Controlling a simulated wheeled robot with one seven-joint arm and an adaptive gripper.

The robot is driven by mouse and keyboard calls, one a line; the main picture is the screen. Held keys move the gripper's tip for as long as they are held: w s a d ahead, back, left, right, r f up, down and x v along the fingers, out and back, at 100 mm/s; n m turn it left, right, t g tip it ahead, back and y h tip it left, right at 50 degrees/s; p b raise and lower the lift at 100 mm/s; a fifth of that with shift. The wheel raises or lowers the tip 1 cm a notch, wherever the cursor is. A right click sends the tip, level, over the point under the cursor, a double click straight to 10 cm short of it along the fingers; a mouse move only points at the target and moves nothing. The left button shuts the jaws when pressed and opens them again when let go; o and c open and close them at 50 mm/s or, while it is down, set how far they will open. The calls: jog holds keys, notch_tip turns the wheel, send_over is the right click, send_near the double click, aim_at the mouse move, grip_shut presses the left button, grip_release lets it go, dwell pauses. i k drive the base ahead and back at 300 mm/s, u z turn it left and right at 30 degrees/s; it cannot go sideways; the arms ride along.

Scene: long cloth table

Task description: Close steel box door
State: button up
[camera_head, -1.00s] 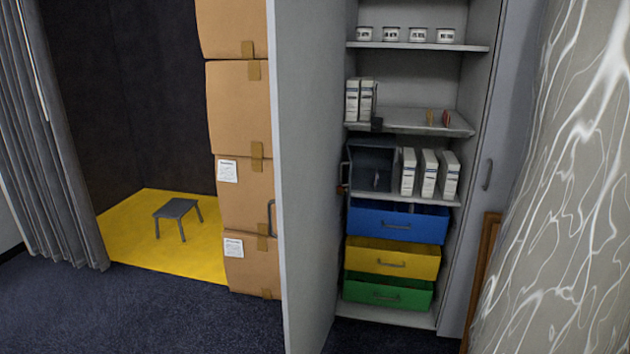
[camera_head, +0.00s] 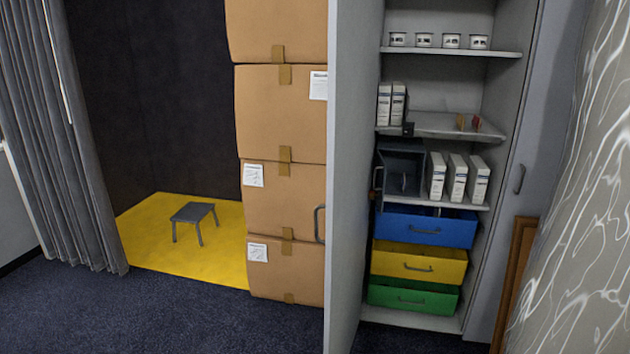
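The steel box (camera_head: 404,156) is a dark grey box on a middle shelf of the tall grey cabinet. Its front is open and I see into its dark inside, where a thin light handle-like shape shows. A narrow dark piece with a handle (camera_head: 378,178) stands at the box's left front edge and looks like its door, swung outward and seen nearly edge-on. The cabinet's open left door partly hides that side. My gripper is not in view.
The cabinet's open door (camera_head: 353,180) stands out toward me. White cartons (camera_head: 457,178) stand right of the box; blue, yellow and green drawers (camera_head: 415,267) are below. Stacked cardboard boxes (camera_head: 283,115) and a small stool (camera_head: 193,212) are left. Dark carpet (camera_head: 180,315) is clear in front.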

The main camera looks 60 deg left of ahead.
aim_at(381, 168)
jog(key=u, duration=1.7)
jog(key=i, duration=1.7)
